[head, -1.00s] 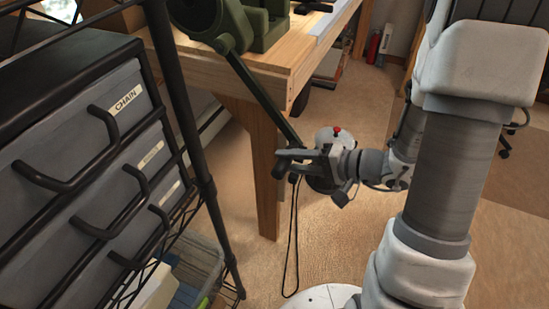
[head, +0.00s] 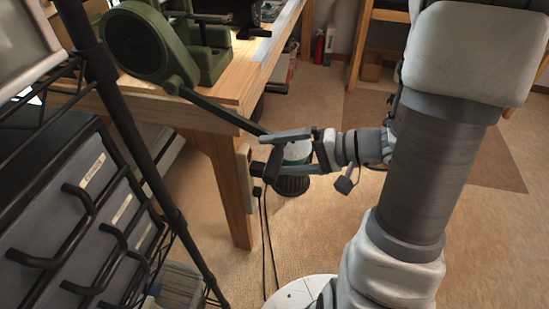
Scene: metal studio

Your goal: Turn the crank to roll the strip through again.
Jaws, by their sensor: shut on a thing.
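The green rolling mill (head: 150,45) stands on the wooden bench, with its round gear housing facing me. Its long dark green crank arm (head: 222,112) slopes down to the right, past the bench edge. At its lower end is a dark handle (head: 271,166). My gripper (head: 268,154) comes in from the right and is shut on this crank handle, in front of the bench leg. The fingers partly hide the handle. I cannot make out the strip in this view.
A black wire rack (head: 130,130) with grey drawers (head: 75,215) stands close at the left. The wooden bench leg (head: 225,190) is just behind my gripper. A dark cord (head: 265,235) hangs below.

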